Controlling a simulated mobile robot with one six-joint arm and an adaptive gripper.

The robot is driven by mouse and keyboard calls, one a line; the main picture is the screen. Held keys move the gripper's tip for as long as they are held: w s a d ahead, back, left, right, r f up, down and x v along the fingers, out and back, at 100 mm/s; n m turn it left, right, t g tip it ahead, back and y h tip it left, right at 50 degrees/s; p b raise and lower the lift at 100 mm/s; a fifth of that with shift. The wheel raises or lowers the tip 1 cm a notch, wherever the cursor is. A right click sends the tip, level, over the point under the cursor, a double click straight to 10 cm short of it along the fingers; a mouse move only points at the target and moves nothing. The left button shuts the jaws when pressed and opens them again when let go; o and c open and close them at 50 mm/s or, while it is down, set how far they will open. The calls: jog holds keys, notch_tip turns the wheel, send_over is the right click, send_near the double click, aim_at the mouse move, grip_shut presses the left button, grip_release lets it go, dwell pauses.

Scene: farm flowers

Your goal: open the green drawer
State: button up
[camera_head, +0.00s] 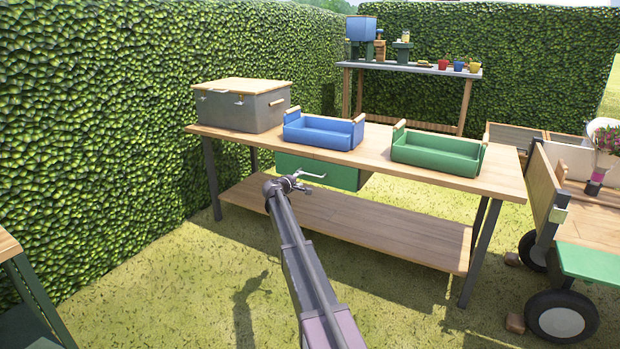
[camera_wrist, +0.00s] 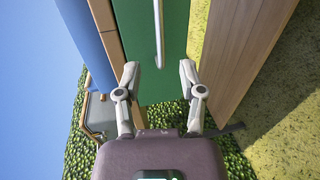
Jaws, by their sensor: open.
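The green drawer (camera_head: 342,178) hangs under the wooden table's top, and its front looks shut. In the wrist view, turned sideways, the drawer front (camera_wrist: 176,45) fills the upper middle. Its pale bar handle (camera_wrist: 158,32) runs down the picture and ends just above the gap between my fingertips. My gripper (camera_head: 301,183) is in front of the drawer, partly covering it in the head view. In the wrist view my gripper (camera_wrist: 158,75) is open and empty, its two fingers on either side of the handle's line. I see no contact with the handle.
On the table (camera_head: 375,150) stand a grey box (camera_head: 240,112), a blue tray (camera_head: 318,137) and a green tray (camera_head: 436,157). A lower shelf (camera_head: 350,222) runs beneath the drawer. A cart (camera_head: 590,225) stands at right. Grass in front is clear.

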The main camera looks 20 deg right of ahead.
jog(key=b+x, duration=0.1)
jog(key=x, duration=0.8)
jog(key=shift+w+d+b, duration=0.1)
jog(key=shift+d+b, duration=0.05)
jog(key=shift+b, duration=0.2)
grip_shut()
